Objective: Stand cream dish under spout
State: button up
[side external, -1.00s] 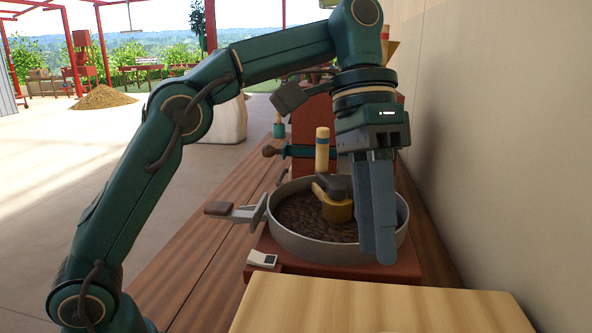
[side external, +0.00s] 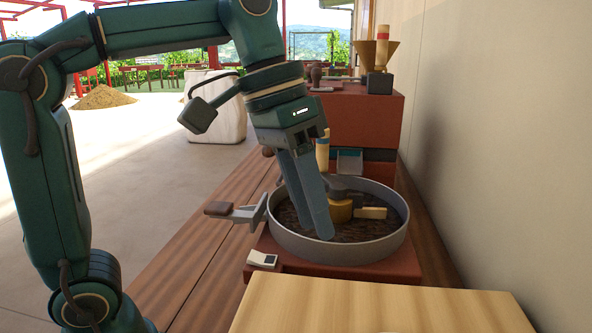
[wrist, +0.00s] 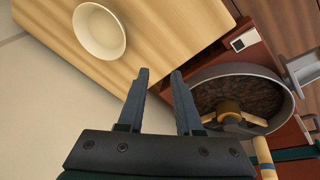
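The cream dish (wrist: 100,30) sits on the pale wooden table, seen whole in the wrist view at upper left. It is apart from my gripper (wrist: 160,72), whose two fingers are spread with nothing between them. In the side view my gripper (side external: 322,236) hangs tilted in front of the round pan (side external: 335,249), and its fingers overlap there. A grey-blue chute-like part (side external: 350,161) shows on the red machine behind the pan. A grey flap with a brown handle (side external: 232,211) juts from the pan's left side. I cannot tell which of these is the spout.
The pan holds dark beans and a stirrer (side external: 342,208). The red machine (side external: 365,115) stands behind it. The pale table (side external: 380,303) is in front, and a plain wall (side external: 500,130) closes the right side. A small white-faced box (side external: 262,260) sits by the pan.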

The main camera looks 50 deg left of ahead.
jog(key=shift+o, duration=0.3)
jog(key=s+a+f+n+t+y, duration=0.1)
jog(key=s+a+f+t+y, duration=0.1)
jog(key=s+a+f, duration=0.4)
notch_tip(320, 180, down, 3)
jog(key=shift+s+a+t+y, duration=0.25)
jog(key=shift+s+t+y, duration=0.05)
jog(key=shift+s+t, duration=0.4)
jog(key=shift+o, duration=0.2)
jog(key=shift+a+f, duration=0.1)
jog(key=shift+f, duration=0.15)
